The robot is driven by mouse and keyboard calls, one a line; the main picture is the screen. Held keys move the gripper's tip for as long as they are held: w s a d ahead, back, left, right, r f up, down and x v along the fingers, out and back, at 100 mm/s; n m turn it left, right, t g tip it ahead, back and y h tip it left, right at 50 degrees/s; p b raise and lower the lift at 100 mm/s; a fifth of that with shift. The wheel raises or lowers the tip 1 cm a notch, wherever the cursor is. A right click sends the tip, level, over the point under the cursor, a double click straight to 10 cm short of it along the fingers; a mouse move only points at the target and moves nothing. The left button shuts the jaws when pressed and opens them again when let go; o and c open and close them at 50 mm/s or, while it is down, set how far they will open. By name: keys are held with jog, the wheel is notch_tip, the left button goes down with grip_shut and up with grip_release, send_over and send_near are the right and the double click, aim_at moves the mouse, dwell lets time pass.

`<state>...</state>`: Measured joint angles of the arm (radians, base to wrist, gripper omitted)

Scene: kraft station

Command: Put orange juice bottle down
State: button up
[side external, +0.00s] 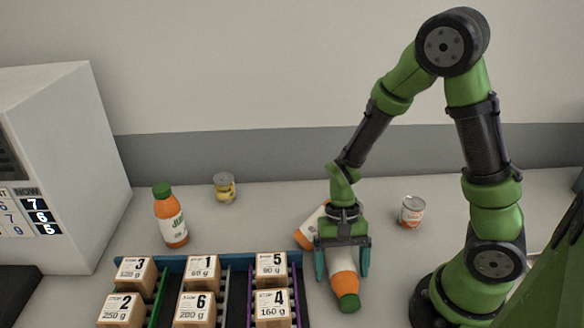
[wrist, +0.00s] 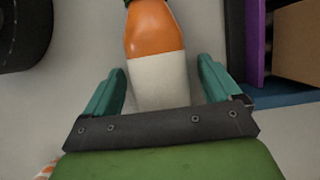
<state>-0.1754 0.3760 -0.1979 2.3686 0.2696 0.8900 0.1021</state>
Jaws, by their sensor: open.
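An orange juice bottle (side external: 345,283) with a green cap and white label lies on its side on the table, its cap toward the front. My gripper (side external: 342,277) is over it with the jaws open, one teal finger on each side. In the wrist view the bottle (wrist: 153,40) lies between the spread fingers of my gripper (wrist: 160,66), with gaps on both sides. The rear of the bottle is hidden by the gripper. A second juice bottle (side external: 171,219) stands upright at the left.
An orange and white object (side external: 309,228) lies partly hidden behind my gripper. A blue-edged rack of numbered boxes (side external: 205,267) is close on the left. A yellow can (side external: 224,188) and an orange-white can (side external: 411,212) stand farther back. A white cabinet (side external: 70,160) is at far left.

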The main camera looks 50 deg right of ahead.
jog(key=shift+r, duration=0.1)
jog(key=v, duration=1.1)
jog(key=shift+w+d+r, duration=0.1)
jog(key=shift+r, duration=0.6)
notch_tip(320, 180, up, 11)
jog(key=s+a+n+t+h, duration=0.1)
jog(key=n+t, duration=0.3)
jog(key=t, duration=0.5)
jog(key=shift+s+r+n+t, duration=0.15)
jog(key=shift+s+n+t, duration=0.15)
jog(key=shift+s, duration=0.4)
jog(key=shift+s+a+r, duration=0.1)
jog(key=shift+a+r, duration=0.05)
jog(key=shift+r, duration=0.1)
jog(key=shift+c, duration=0.4)
jog(key=shift+r+t, duration=0.15)
jog(key=shift+t, duration=0.35)
jog(key=shift+c, duration=1.1)
